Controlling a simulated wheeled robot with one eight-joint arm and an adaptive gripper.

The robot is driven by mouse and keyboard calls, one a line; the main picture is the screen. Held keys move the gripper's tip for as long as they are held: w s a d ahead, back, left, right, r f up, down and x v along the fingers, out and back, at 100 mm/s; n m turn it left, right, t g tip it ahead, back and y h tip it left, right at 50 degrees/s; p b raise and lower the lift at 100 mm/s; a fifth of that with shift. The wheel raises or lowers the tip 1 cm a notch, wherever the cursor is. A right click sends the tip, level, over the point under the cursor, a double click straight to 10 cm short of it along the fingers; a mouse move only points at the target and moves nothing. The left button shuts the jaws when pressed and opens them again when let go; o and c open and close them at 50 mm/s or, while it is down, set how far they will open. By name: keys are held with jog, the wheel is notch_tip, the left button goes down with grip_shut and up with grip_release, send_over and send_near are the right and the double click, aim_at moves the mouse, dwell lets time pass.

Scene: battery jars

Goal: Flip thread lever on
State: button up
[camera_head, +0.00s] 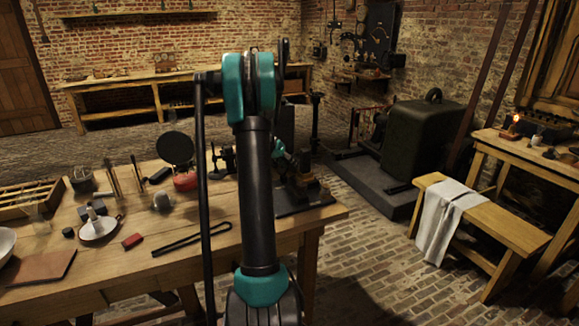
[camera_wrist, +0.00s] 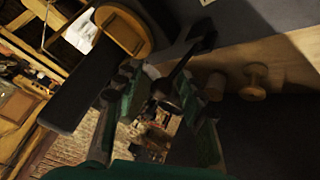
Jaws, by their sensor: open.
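I cannot single out the thread lever with certainty. In the wrist view a dark bar with a bent end (camera_wrist: 196,45) reaches up between and beyond my gripper (camera_wrist: 168,92), and it may be the lever. The gripper's green-and-black fingers stand apart on either side of the middle, with nothing clearly held between them. Whether a finger touches the bar I cannot tell. In the head view a dark machine on a black base (camera_head: 308,197) sits at the right end of the workbench (camera_head: 190,262). My arm hides part of it, and a teal part of my wrist shows beside it.
Wooden spool-like pieces (camera_wrist: 256,82) lie near the fingers. A stool with a cloth (camera_head: 440,215) stands right; brick floor lies between.

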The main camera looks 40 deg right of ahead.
jog(key=v, duration=1.2)
dwell(0.3)
